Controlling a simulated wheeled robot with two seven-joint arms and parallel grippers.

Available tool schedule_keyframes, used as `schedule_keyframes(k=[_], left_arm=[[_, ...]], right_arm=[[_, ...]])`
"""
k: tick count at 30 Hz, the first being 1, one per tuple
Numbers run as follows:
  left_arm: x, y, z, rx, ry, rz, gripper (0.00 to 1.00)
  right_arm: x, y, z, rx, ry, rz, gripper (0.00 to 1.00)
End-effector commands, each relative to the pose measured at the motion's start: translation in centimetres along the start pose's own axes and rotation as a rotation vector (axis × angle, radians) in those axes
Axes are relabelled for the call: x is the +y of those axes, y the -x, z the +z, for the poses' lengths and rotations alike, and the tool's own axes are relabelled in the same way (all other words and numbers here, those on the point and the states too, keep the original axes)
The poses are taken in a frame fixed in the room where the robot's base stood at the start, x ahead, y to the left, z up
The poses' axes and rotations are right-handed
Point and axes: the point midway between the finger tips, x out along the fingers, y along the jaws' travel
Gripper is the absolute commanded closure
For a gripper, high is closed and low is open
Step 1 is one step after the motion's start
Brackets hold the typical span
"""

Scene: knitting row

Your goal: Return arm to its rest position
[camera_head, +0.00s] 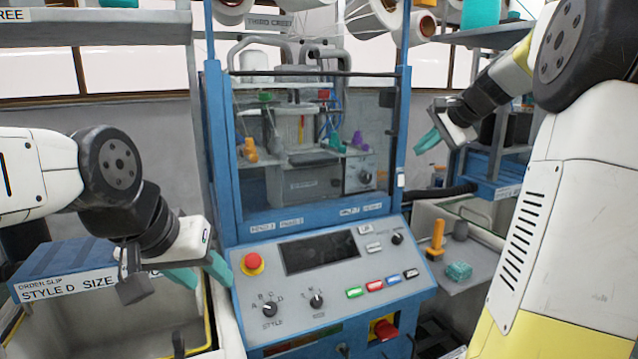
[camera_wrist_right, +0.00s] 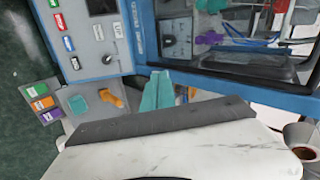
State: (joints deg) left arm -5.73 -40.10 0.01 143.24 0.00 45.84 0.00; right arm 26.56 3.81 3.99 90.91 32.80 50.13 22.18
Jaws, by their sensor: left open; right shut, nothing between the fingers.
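My left gripper (camera_head: 200,274) is low at the left of the head view, in front of the left edge of the control panel (camera_head: 325,277). Its teal fingers are apart and nothing is between them. My right gripper (camera_head: 429,141) is raised at the upper right, beside the right post of the blue machine frame (camera_head: 402,110). Its teal fingers are together and hold nothing. In the right wrist view the right gripper's teal fingers (camera_wrist_right: 157,92) lie side by side, pointing toward the machine front.
The panel has a red emergency button (camera_head: 252,263) and knobs. A side shelf (camera_head: 470,262) at right holds an orange-handled tool (camera_head: 437,240) and a teal piece (camera_head: 459,271). A bin with a yellow rim (camera_head: 207,320) and an order slip sign (camera_head: 70,288) are at left.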

Motion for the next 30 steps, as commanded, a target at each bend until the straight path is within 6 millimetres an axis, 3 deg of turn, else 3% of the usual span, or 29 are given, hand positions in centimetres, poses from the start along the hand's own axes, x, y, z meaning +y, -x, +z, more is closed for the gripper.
schedule_keyframes(k=[1,6,9,12,16,20,30], left_arm=[[0.0,0.0,0.0,0.000,0.000,0.000,0.56],[0.0,0.0,0.0,0.000,0.000,0.000,0.56],[0.0,0.0,0.0,0.000,0.000,0.000,0.56],[0.0,0.0,0.0,0.000,0.000,0.000,0.56],[0.0,0.0,0.0,0.000,0.000,0.000,0.56],[0.0,0.0,0.0,0.000,0.000,0.000,0.56],[0.0,0.0,0.0,0.000,0.000,0.000,0.56]], right_arm=[[0.2,0.9,3.6,-0.017,0.084,0.023,1.00],[4.7,3.9,14.8,-0.071,0.426,0.121,1.00],[8.7,5.6,20.3,-0.104,0.634,0.164,1.00],[13.1,7.0,24.4,-0.132,0.824,0.194,1.00],[17.8,7.9,27.7,-0.158,1.011,0.216,1.00],[20.4,8.2,29.2,-0.173,1.111,0.225,1.00],[21.0,8.2,29.4,-0.176,1.134,0.228,1.00]])
